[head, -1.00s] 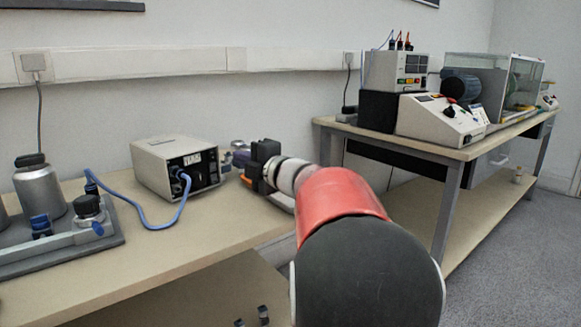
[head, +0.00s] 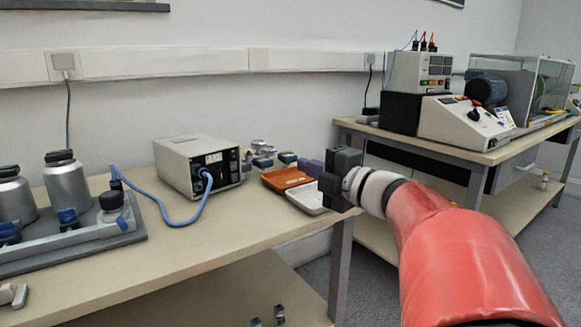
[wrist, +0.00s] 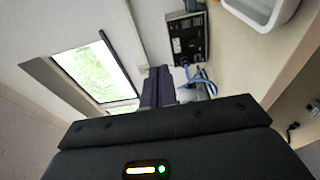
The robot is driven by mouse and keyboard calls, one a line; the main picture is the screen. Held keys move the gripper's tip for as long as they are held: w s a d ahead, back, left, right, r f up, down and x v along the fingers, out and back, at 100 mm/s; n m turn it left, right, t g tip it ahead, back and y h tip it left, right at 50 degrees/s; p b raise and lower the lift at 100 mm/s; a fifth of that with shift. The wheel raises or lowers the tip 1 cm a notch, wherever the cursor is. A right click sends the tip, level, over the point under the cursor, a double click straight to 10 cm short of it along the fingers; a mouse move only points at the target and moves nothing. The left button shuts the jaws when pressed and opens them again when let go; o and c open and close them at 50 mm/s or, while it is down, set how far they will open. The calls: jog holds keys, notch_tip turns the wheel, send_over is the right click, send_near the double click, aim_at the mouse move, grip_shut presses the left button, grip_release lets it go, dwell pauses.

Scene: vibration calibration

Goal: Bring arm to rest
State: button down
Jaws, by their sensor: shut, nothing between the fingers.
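My red arm reaches in from the lower right in the head view. My gripper (head: 309,166) is at the right end of the near bench (head: 215,243), above or beside the white tray; the exact height cannot be told. Its purple fingers point left in the head view. In the wrist view the gripper (wrist: 158,84) shows its two fingers together, with nothing between them. The grey instrument box (head: 199,165) with a blue cable stands to the left of the gripper, apart from it. The box also shows in the wrist view (wrist: 187,38).
An orange tray (head: 287,179) and a white tray (head: 308,199) lie at the bench's right end. Metal bottles (head: 68,186) stand on a grey plate at left. Another bench (head: 470,150) at right carries a motor rig. Floor shows between the benches.

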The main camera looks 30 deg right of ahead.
dwell(0.3)
jog(key=s+a+f+m+g+h+p, duration=0.3)
jog(key=s+a+f+m+g, duration=0.9)
jog(key=s+a+f+m, duration=0.5)
jog(key=a+f+m, duration=0.1)
jog(key=a+m, duration=0.2)
jog(key=shift+a+f+h+p, duration=0.35)
jog(key=shift+h, duration=0.05)
